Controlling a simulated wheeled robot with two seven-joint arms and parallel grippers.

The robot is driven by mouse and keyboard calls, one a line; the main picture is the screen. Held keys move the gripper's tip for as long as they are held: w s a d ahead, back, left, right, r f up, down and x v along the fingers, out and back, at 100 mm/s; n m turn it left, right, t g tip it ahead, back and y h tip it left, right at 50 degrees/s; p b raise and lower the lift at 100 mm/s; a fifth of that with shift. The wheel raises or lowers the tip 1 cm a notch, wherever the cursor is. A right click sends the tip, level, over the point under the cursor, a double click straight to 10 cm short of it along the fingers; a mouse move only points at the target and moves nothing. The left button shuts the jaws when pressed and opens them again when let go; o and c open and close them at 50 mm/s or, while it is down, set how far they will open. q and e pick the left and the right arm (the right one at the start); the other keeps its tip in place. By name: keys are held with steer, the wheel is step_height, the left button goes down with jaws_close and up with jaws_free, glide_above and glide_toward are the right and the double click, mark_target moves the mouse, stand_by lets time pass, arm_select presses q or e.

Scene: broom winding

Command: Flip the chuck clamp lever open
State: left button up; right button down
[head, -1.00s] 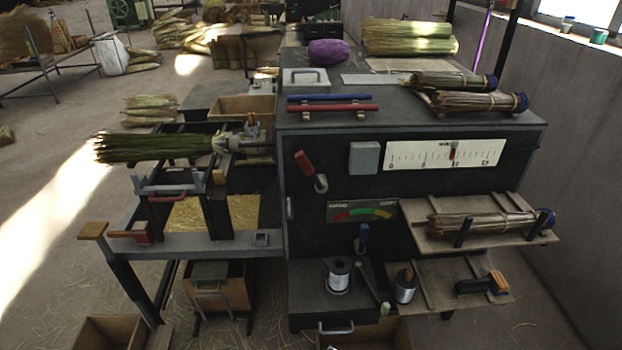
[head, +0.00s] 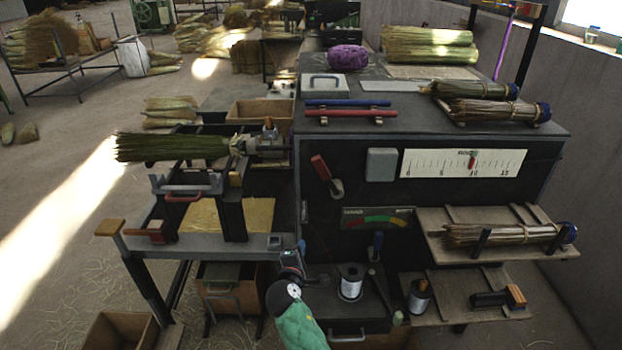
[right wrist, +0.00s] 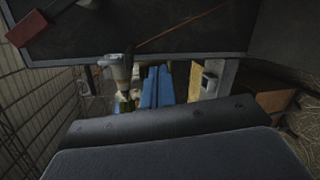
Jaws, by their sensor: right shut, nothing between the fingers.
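The chuck (head: 240,146) grips the stalk end of a green broom bundle (head: 172,147), which lies sideways at the left of the machine. A small upright lever with a brown tip (head: 269,126) stands by the chuck; I cannot tell for sure that it is the clamp lever. A red-handled lever (head: 321,168) sits on the machine's front panel. My right gripper (head: 291,254) is low in front of the machine, below and apart from the chuck. It is shut and empty; its blue fingers (right wrist: 157,88) lie together in the right wrist view. My left gripper is out of view.
A wire spool (head: 351,282) stands just right of my right gripper. The frame table (head: 200,244) with a red clamp handle (head: 183,197) lies left. Side shelves (head: 495,243) hold a broom and tools.

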mark_target(328, 175)
step_height(328, 175, up, 15)
steer(key=a+n+t+h, duration=0.1)
steer(key=a+n+t, duration=0.1)
steer(key=a+t, duration=0.1)
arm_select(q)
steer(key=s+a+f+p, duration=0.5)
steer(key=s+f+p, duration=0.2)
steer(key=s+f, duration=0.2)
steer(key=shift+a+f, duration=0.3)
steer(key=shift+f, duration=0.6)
arm_select(e)
steer(key=w+d+r, duration=0.3)
steer(key=w+d, duration=0.3)
steer(key=w, duration=0.4)
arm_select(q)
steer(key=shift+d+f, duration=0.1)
arm_select(e)
steer(key=shift+w+d, duration=0.1)
steer(key=shift+w, duration=0.1)
